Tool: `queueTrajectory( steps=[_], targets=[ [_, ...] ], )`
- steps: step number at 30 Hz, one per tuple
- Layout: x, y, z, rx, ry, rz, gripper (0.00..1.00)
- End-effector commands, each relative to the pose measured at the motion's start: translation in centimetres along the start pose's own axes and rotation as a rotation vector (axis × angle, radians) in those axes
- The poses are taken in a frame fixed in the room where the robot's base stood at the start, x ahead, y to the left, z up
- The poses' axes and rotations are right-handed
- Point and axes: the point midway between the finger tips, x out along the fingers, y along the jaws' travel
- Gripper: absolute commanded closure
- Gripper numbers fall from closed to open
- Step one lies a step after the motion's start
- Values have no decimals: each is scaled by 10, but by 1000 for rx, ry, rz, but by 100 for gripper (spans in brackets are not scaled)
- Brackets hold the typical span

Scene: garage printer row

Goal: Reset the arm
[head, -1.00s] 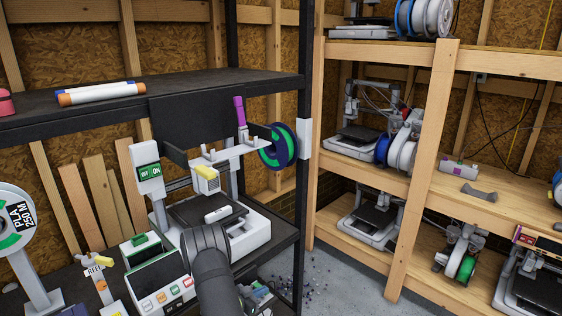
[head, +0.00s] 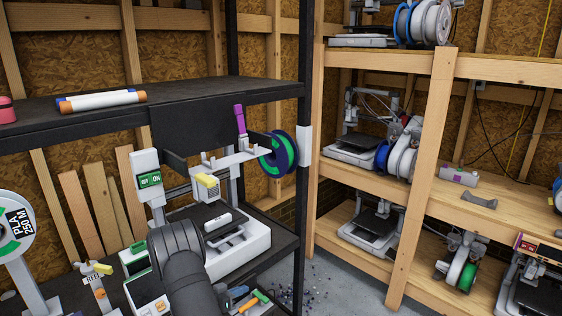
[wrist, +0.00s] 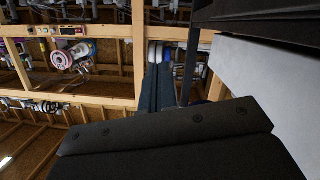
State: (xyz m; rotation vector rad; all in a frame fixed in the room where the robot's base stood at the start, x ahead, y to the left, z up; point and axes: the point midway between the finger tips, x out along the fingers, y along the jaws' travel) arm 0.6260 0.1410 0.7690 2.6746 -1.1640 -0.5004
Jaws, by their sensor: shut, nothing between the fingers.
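In the wrist view my gripper (wrist: 156,68) shows as two long dark fingers lying side by side, shut and empty. They reach up from the wide dark plate in the foreground. They point toward the wooden shelves, with no clear contact on anything. In the head view my dark grey arm rises from the bottom edge, left of centre. Its rounded joint stands in front of the white printer (head: 253,246) on the black rack. My fingers cannot be made out there, so their distance from the printer is unclear.
The black rack's upper shelf (head: 205,92) and its post (head: 303,185) stand close to my arm. A filament spool (head: 278,153) hangs behind the printer. A control box (head: 145,283) sits left of my arm. Wooden shelving (head: 430,170) with printers stands right, across a floor gap.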

Motion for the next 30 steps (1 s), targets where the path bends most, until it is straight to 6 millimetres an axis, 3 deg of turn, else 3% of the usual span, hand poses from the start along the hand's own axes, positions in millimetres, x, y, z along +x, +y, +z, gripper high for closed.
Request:
queueTrajectory(
  steps=[5, 18, 30],
  targets=[
    [-36, 0, 0, -5, 2, -3, 100],
    [-25, -12, 4, -440, 116, -61, 100],
    [-24, -17, 6, -586, 159, -74, 100]
  ],
)
